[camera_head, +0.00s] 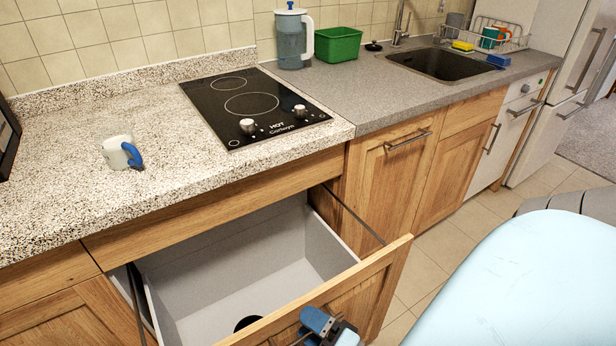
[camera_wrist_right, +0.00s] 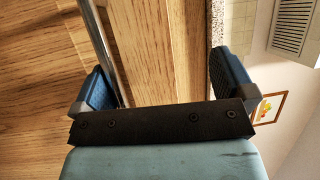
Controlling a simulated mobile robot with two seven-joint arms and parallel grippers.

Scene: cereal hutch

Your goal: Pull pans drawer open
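The pans drawer (camera_head: 385,285) under the hob stands pulled well out, its grey interior (camera_head: 245,265) exposed. A dark round object (camera_head: 247,323) shows at the drawer's lower edge, partly hidden by the wooden front. My right gripper (camera_head: 328,327) is at the outer side of the drawer front, partly cut off by the picture's bottom edge. In the right wrist view, its blue fingers (camera_wrist_right: 160,85) are wide apart. A metal handle bar (camera_wrist_right: 103,45) passes between them, close to the left finger and not clamped. My left gripper is not in view.
A black hob (camera_head: 250,105) and a white mug with a blue handle (camera_head: 121,152) are on the speckled worktop. A jug (camera_head: 294,40), a green tub (camera_head: 338,45) and a sink (camera_head: 440,63) are farther back. Tiled floor (camera_head: 425,265) is clear right of the drawer.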

